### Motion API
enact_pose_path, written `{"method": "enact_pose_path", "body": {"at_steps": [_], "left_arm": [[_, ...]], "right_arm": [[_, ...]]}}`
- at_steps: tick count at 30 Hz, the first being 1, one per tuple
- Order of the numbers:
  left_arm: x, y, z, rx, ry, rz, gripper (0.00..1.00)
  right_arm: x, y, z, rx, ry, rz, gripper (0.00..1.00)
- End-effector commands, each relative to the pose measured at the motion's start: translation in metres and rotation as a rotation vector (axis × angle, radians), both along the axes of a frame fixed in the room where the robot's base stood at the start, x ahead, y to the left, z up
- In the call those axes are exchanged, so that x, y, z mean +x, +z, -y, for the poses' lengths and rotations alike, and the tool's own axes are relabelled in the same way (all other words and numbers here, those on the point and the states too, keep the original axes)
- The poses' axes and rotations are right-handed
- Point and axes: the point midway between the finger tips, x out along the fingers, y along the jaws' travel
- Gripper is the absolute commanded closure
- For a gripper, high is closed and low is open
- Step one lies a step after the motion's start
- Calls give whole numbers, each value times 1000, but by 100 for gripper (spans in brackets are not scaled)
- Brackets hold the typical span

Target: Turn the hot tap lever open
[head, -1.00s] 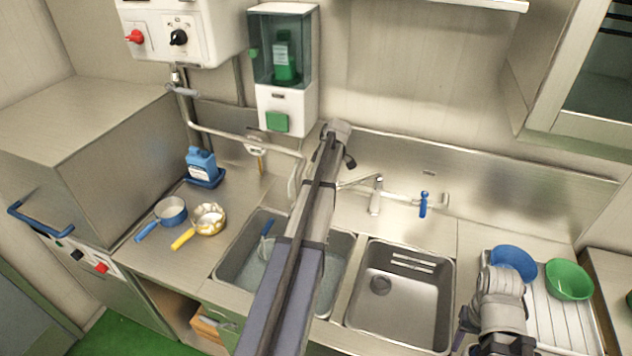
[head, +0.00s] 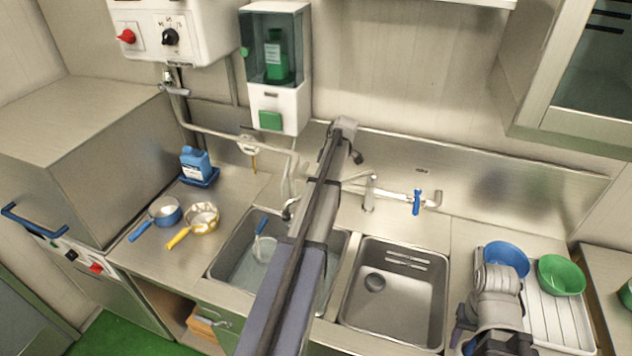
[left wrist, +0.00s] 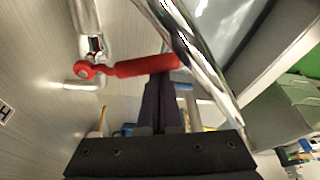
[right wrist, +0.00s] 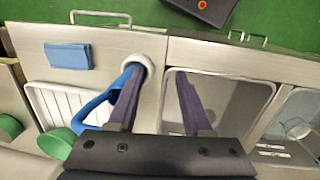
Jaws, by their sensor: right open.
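The red hot tap lever (left wrist: 135,68) shows in the left wrist view, joined to a chrome tap pipe at its left end. It is hidden behind my left arm in the head view. My left gripper (left wrist: 161,80) has its two fingers close together, with nothing seen between them. Their tips are at the lever's free end; I cannot tell whether they touch it. My right gripper (right wrist: 156,85) is open and empty, above the drainer side. In the head view it is low at the right, its fingers mostly hidden.
A blue tap lever (head: 417,201) is on the wall pipe to the right. A blue bowl (head: 507,259) and green bowl (head: 561,275) are on the white rack (head: 566,322). Pans and a blue bottle (head: 196,163) stand left. The right sink basin (head: 395,295) is empty.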

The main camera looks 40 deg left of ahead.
Motion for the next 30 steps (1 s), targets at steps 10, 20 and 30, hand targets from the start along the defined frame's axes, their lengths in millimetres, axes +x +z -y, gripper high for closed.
{"method": "enact_pose_path", "body": {"at_steps": [10,20,30], "left_arm": [[25,0,24,-2,193,-1,100],[51,0,41,-1,265,0,100],[79,0,48,-1,264,0,100]], "right_arm": [[0,0,0,0,0,0,50],[0,0,0,0,0,0,50],[0,0,0,0,0,0,50]]}}
